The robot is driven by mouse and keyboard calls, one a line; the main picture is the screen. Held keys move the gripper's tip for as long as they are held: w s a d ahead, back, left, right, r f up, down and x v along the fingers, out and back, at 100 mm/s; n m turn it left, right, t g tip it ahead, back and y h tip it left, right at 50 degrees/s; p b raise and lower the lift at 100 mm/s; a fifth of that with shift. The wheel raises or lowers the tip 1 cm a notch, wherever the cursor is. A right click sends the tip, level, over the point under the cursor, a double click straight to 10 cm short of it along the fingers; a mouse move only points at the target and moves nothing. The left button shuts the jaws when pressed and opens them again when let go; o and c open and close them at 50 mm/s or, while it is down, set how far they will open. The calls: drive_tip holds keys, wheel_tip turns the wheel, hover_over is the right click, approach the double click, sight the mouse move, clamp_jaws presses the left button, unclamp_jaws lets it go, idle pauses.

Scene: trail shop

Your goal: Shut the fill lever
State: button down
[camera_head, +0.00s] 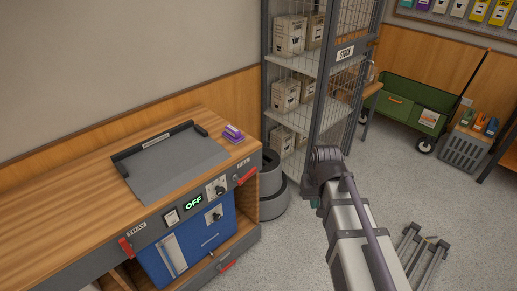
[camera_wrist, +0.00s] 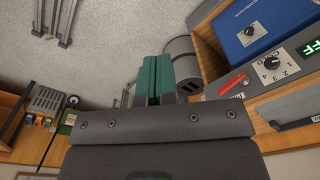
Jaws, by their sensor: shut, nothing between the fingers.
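A red lever (camera_head: 247,175) sits at the right end of the counter's grey front panel, under a small label too small to read surely; it is likely the fill lever. It slants up to the right. A red lever also shows in the wrist view (camera_wrist: 233,85), right of my gripper, on the edge of the panel. My gripper (camera_wrist: 156,82) has its green fingers together, with nothing between them. It is apart from the lever in the picture.
The panel carries a lit OFF display (camera_head: 194,203), dials and a red tray lever (camera_head: 125,248). A blue unit (camera_head: 186,252) sits below. A grey round bin (camera_head: 267,198) stands between counter and stock cage (camera_head: 318,100). A purple object (camera_head: 233,133) lies on the counter. Floor at right is partly clear.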

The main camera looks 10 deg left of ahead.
drive_tip(key=w+a+f+n+t+y+b, duration=0.15)
drive_tip(key=w+a+n, duration=0.35)
drive_tip(key=w+a, duration=1.2)
drive_tip(key=n, duration=0.3)
approach(250, 172)
drive_tip(key=shift+t, duration=0.45)
drive_tip(key=b+x, duration=0.2)
drive_tip(key=b, duration=0.2)
drive_tip(key=b+x, duration=0.2)
drive_tip(key=b, duration=0.2)
drive_tip(key=b+x, duration=0.2)
drive_tip(key=b, duration=0.2)
drive_tip(key=shift+a+f, duration=0.2)
drive_tip(key=shift+a, duration=0.2)
drive_tip(key=shift+d+f+b, duration=0.1)
drive_tip(key=shift+f+b, duration=0.25)
drive_tip(key=shift+b, duration=0.15)
drive_tip(key=shift+w, duration=0.1)
drive_tip(key=shift+r, duration=0.1)
